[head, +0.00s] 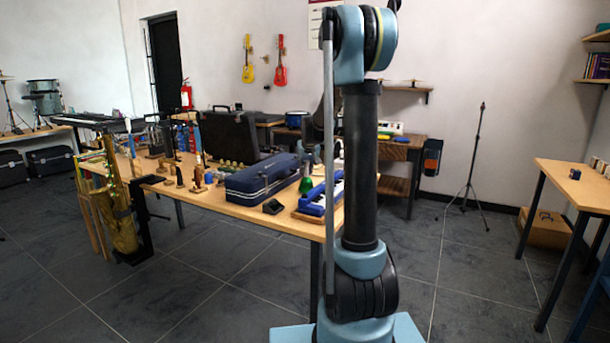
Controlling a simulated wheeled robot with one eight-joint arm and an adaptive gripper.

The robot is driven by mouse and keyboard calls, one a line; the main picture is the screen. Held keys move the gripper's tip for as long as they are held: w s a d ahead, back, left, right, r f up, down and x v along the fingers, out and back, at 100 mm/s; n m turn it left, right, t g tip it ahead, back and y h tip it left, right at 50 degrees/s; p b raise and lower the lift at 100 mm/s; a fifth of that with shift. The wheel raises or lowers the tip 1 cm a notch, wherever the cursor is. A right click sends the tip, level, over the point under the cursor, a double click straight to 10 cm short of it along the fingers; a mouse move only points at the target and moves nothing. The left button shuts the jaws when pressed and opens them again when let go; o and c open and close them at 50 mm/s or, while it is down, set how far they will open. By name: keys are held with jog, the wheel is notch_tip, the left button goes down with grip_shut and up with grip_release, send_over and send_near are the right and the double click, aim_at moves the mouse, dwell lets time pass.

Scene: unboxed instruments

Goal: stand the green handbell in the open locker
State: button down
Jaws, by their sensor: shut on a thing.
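The green handbell (307,185) is small in the head view, at the right part of the long wooden table, between the blue instrument case and the blue keyboard. My gripper (308,166) is just above the bell, partly hidden behind my arm, and shut on its upper part. The bell looks upright, mouth down. I cannot tell whether it touches the table. No open locker can be made out in this view.
The blue case (262,178), a small black box (272,206) and the blue keyboard (322,197) crowd the bell. An open black case (229,136) stands behind.

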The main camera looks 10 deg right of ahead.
jog(key=shift+f, duration=0.6)
jog(key=c, duration=1.6)
grip_release()
jog(key=shift+o, duration=0.2)
jog(key=shift+r, duration=0.1)
